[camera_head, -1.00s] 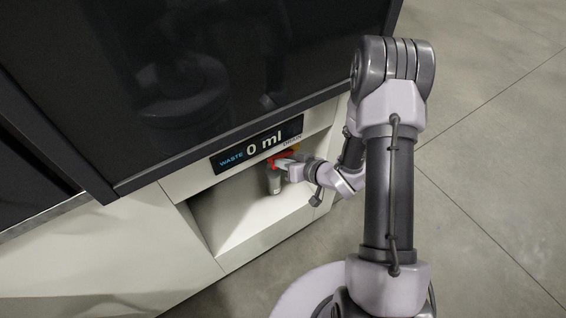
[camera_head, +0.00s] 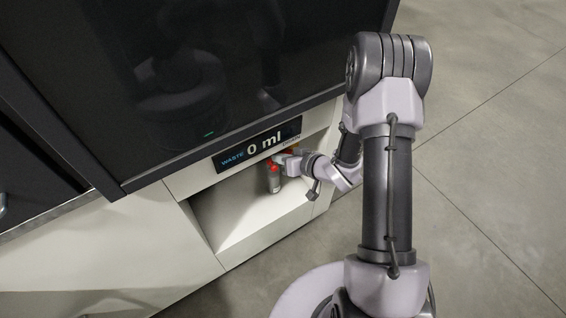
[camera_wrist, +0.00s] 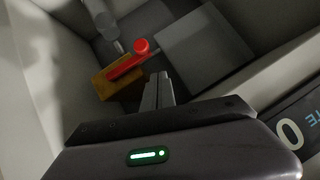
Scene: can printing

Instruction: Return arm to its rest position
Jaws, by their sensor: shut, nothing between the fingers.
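My arm (camera_head: 388,195) reaches from the right toward the recess of the white machine. My gripper (camera_head: 280,157) is at the recess's upper edge, just below the display. In the wrist view its fingers (camera_wrist: 161,78) are together with nothing between them. A tap with a red handle (camera_head: 272,166) and a grey body (camera_head: 274,184) hangs beside and below the fingertips. The wrist view shows the red handle (camera_wrist: 128,62) with a round red end, over an orange-brown block (camera_wrist: 117,83). The fingers look close to the handle; whether they touch it I cannot tell.
The recess (camera_head: 235,215) below is empty. Open tiled floor (camera_head: 490,150) lies to the right.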

